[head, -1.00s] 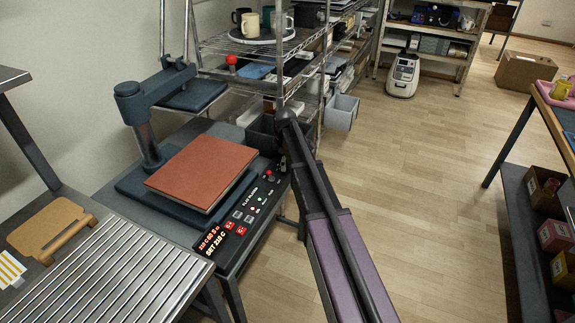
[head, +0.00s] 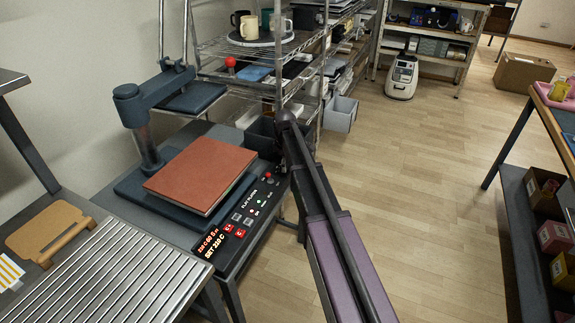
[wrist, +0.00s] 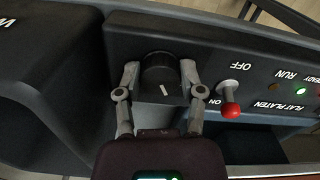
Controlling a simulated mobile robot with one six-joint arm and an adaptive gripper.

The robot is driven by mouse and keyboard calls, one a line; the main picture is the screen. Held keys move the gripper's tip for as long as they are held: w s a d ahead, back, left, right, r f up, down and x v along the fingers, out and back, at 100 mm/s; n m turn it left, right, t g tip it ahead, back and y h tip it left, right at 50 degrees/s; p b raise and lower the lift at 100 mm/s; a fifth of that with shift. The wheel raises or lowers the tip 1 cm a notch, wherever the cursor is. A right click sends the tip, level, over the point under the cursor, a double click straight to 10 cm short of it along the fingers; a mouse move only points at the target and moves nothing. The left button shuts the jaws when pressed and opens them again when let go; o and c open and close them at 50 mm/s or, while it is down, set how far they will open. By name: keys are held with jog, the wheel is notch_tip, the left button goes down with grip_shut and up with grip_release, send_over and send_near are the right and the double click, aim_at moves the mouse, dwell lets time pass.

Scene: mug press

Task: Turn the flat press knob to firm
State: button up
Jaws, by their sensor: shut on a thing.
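The flat press (head: 148,130) stands on the table at the left, with its upper plate swung aside and a brown-red pad (head: 203,170) on its base. Its black control panel (head: 240,222) faces the front right. In the wrist view a round black knob (wrist: 160,72) with a short white mark sits on the panel. My gripper (wrist: 160,78) is shut on the knob, one finger on each side. The knob's setting labels are hidden or not readable. In the head view my arm covers the gripper and the knob.
A red-tipped toggle switch (wrist: 230,110) with ON and OFF labels stands close to the right of my gripper in the wrist view. A lit green lamp (wrist: 300,91) is beyond it. A wire shelf (head: 262,40) with mugs stands behind.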

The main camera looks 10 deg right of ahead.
jog(key=shift+a, duration=0.2)
jog(key=m, duration=0.3)
jog(key=shift+a+m, duration=0.1)
jog(key=shift+m, duration=0.2)
jog(key=m, duration=0.4)
jog(key=shift+w+m, duration=0.1)
jog(key=shift+m, duration=0.2)
jog(key=m, duration=0.3)
jog(key=shift+m, duration=2.2)
